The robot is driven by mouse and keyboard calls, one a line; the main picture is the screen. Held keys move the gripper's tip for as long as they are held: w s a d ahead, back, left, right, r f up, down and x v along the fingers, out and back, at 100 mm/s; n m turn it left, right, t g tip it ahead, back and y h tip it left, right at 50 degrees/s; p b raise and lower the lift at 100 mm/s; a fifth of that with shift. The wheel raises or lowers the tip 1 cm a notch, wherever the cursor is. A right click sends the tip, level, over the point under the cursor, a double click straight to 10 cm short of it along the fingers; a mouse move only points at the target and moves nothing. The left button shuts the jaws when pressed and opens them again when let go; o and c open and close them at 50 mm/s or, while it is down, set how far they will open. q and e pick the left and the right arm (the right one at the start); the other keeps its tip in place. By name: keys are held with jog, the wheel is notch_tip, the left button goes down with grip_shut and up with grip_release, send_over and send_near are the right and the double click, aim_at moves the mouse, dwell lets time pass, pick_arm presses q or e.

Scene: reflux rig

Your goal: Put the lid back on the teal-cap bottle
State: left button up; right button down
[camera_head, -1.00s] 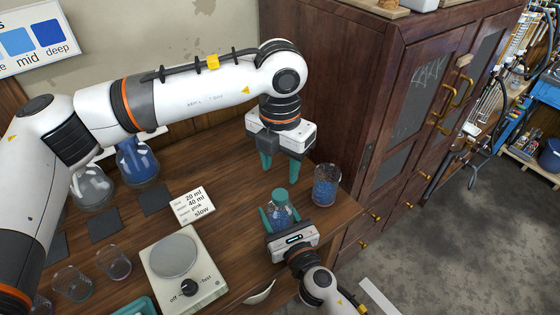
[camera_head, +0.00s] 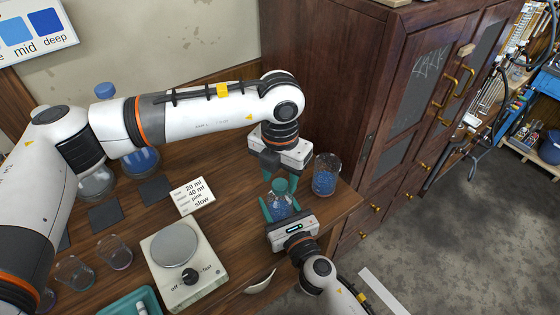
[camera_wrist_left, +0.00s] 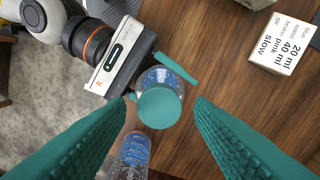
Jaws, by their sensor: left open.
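The teal-cap bottle (camera_head: 279,207) is clear with blue contents and stands near the table's front right edge. Its teal lid (camera_wrist_left: 159,107) sits over the mouth; whether it is fastened cannot be told. My right gripper (camera_head: 279,210) is shut around the bottle body from the front; it also shows in the left wrist view beside the bottle. My left gripper (camera_head: 280,176) points down just above and behind the bottle. It is open and empty; in the left wrist view its teal fingers flank the lid, with gaps on both sides.
A white note card (camera_head: 193,196) and a stirrer plate (camera_head: 176,262) are to the left. Empty glasses (camera_head: 115,252) stand further left. The dark cabinet (camera_head: 330,90) rises behind.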

pick_arm(q)
jog(key=shift+f, duration=0.65)
jog(key=c, duration=1)
jog(key=m, duration=0.3)
jog(key=shift+m, duration=0.3)
jog(key=m, duration=0.4)
jog(key=shift+m, duration=0.4)
jog(key=o, duration=1.2)
notch_tip(320, 180, up, 12)
